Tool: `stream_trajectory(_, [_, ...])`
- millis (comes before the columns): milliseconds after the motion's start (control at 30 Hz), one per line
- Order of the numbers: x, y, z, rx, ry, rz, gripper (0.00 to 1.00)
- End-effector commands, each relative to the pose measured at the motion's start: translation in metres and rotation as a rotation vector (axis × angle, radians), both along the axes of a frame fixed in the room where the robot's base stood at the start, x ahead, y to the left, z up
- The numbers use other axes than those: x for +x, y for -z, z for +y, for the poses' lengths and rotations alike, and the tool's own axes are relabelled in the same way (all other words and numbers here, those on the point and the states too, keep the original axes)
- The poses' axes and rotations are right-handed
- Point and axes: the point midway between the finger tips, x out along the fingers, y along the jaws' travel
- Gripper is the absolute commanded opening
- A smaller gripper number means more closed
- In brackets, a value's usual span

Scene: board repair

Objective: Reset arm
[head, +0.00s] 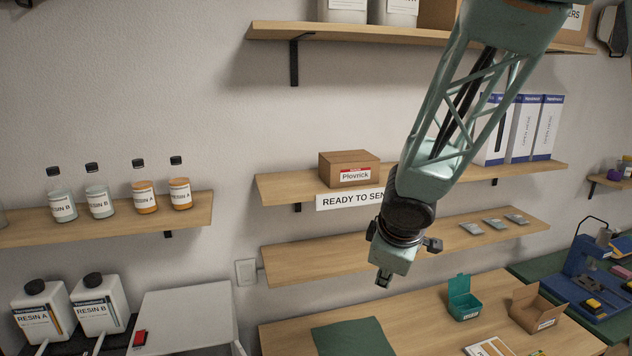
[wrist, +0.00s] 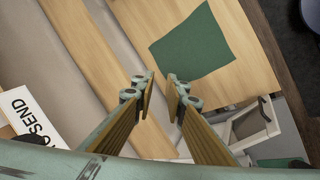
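My arm hangs down in front of the shelves at the right of centre in the head view. My gripper (head: 383,279) is at its lower end, above the back edge of the wooden table (head: 290,335). In the wrist view my gripper (wrist: 161,88) shows two fingers with a clear gap between their tips and nothing between them. A green mat (wrist: 195,45) lies on the table beyond the fingertips; it also shows in the head view (head: 352,338).
A Plovrick box (head: 348,168) stands on the shelf above the READY TO SEND sign. A lower shelf (head: 320,263) is close behind my gripper. A teal box (head: 463,297) and an open cardboard box (head: 537,308) stand on the table. Resin bottles (head: 100,203) stand on the left shelf.

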Motion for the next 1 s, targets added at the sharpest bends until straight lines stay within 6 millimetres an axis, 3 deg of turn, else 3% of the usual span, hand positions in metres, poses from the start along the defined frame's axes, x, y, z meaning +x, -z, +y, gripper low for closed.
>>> stream_trajectory(467, [-0.051, -0.044, -0.053, 0.021, 0.247, -0.049, 0.12])
stream_trajectory(1000, [-0.136, -0.072, -0.09, 0.091, 0.507, -0.057, 0.12])
